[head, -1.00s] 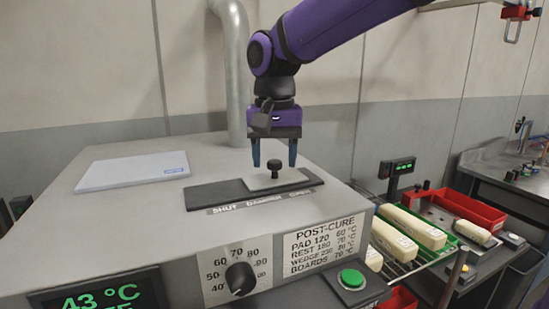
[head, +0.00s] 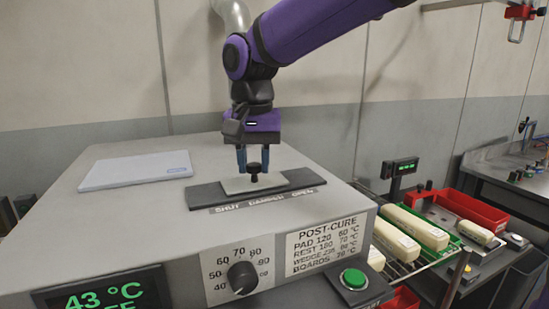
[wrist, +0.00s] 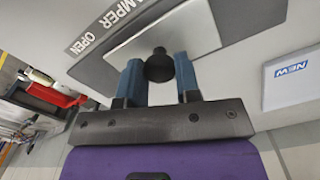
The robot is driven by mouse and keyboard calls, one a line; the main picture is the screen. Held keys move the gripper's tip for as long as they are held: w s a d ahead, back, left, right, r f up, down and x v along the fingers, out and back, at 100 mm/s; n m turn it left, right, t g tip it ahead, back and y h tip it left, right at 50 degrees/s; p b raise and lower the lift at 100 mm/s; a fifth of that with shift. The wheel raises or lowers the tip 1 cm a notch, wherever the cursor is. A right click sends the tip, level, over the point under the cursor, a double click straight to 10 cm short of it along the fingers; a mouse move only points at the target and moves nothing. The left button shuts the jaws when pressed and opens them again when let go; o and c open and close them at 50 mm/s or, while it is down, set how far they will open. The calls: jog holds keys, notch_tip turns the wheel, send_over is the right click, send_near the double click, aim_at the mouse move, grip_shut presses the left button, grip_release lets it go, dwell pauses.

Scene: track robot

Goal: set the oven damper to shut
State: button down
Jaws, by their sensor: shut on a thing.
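The oven damper is a light sliding plate (head: 236,185) with a black knob (head: 254,172), on a dark track (head: 205,194) on top of the oven. The track is lettered SHUT at its left end, DAMPER in the middle and OPEN at its right end. The plate sits around the middle of the track. My gripper (head: 254,163) points down with its blue fingers shut on the knob. In the wrist view the knob (wrist: 159,66) shows between the two fingers, with the plate (wrist: 190,38) beyond. The wrist view shows only DAMPER OPEN; the SHUT lettering is out of view there.
A white notebook-like slab (head: 135,170) lies on the oven top (head: 120,215), left of the track. A dial (head: 241,278), a green button (head: 353,278) and a 43 °C display (head: 100,295) are on the front. Racks with pale blocks (head: 415,228) and a red tray (head: 470,208) stand right.

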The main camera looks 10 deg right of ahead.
aim_at(223, 186)
jog(key=a, duration=0.2)
jog(key=s+a, duration=0.1)
jog(key=a, duration=0.2)
jog(key=shift+s+a, duration=0.1)
jog(key=shift+a, duration=0.25)
jog(key=c, duration=0.8)
grip_release()
jog(key=shift+a, duration=0.15)
jog(key=shift+r, duration=0.1)
notch_tip(223, 186, up, 11)
jog(key=shift+f, duration=0.2)
